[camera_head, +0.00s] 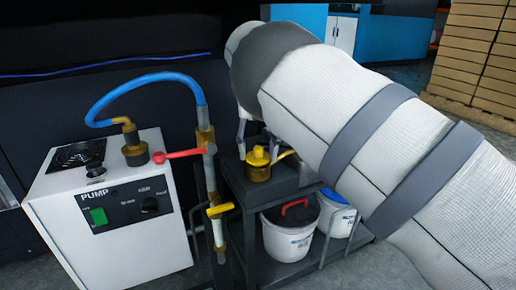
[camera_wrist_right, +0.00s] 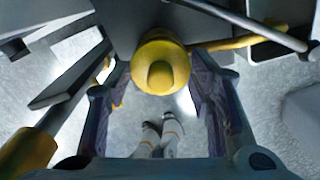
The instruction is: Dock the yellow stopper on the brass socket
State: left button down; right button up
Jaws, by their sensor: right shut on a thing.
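The yellow stopper (camera_head: 258,158) shows in the head view as a round piece with a small knob on top, over the dark cart. In the right wrist view the stopper (camera_wrist_right: 160,65) lies between the finger pads, its knob facing the camera. My right gripper (camera_head: 258,140) reaches down onto it from above and is shut on it; its fingers also show in the wrist view (camera_wrist_right: 160,100). A yellow arm (camera_wrist_right: 235,43) sticks out beside the stopper. I cannot make out the brass socket separately; whatever is under the stopper is hidden. My left gripper is not in view.
A white pump box (camera_head: 120,222) stands at left, with a blue hose (camera_head: 150,80) running to an upright pipe with a red lever (camera_head: 182,154) and a yellow lever (camera_head: 220,210), left of the cart (camera_head: 238,195). White buckets (camera_head: 290,236) stand on its lower shelf.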

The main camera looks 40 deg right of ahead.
jog(key=shift+f, duration=0.6)
jog(key=o, duration=0.9)
